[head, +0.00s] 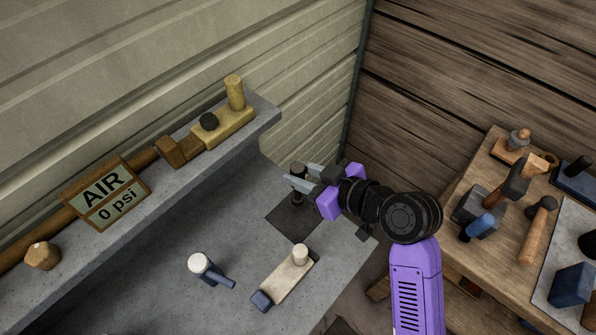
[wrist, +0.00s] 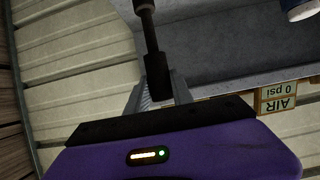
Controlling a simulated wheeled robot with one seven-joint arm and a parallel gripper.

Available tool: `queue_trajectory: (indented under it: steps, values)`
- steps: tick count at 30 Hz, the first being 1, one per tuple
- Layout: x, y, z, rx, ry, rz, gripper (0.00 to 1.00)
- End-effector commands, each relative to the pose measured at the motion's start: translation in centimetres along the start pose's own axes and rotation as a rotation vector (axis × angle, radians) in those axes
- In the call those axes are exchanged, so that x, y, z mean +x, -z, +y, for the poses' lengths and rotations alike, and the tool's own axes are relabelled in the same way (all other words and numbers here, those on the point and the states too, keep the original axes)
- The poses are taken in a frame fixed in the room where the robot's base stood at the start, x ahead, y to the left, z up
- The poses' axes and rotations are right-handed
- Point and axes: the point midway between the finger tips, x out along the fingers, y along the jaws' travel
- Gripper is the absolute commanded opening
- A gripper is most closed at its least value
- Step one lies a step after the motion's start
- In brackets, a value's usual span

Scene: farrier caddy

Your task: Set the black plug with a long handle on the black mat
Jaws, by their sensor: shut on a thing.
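The black plug with a long handle (head: 297,196) is upright in my gripper (head: 301,181), over the black mat (head: 291,224) on the grey bench. My gripper comes in from the right and is shut on the plug's upper part. In the wrist view, the dark plug (wrist: 151,40) runs up from between the fingers of my gripper (wrist: 157,92). The plug's lower end appears over the far part of the mat; I cannot tell whether it touches the mat.
A white-topped piece with a blue handle (head: 200,264) and a beige block with a peg (head: 287,277) lie nearby on the bench. A grey ledge behind holds an AIR sign (head: 104,193) and a yellow block (head: 224,127). A wooden table with several tools (head: 474,190) stands right.

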Motion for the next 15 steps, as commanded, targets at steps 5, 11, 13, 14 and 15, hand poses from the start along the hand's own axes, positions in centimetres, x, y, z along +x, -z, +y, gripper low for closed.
queue_trajectory:
  steps: [5,11,13,14,15]
  values:
    - [-0.1,0.1,0.0,0.000,0.000,0.001,0.00]
    - [0.0,-0.4,0.0,0.000,0.001,0.001,0.00]
    - [0.2,-0.9,0.0,0.000,0.001,0.001,0.00]
    - [0.3,-1.1,0.0,0.000,0.001,0.001,0.00]
    - [0.5,-1.4,0.0,0.000,0.002,0.000,0.00]
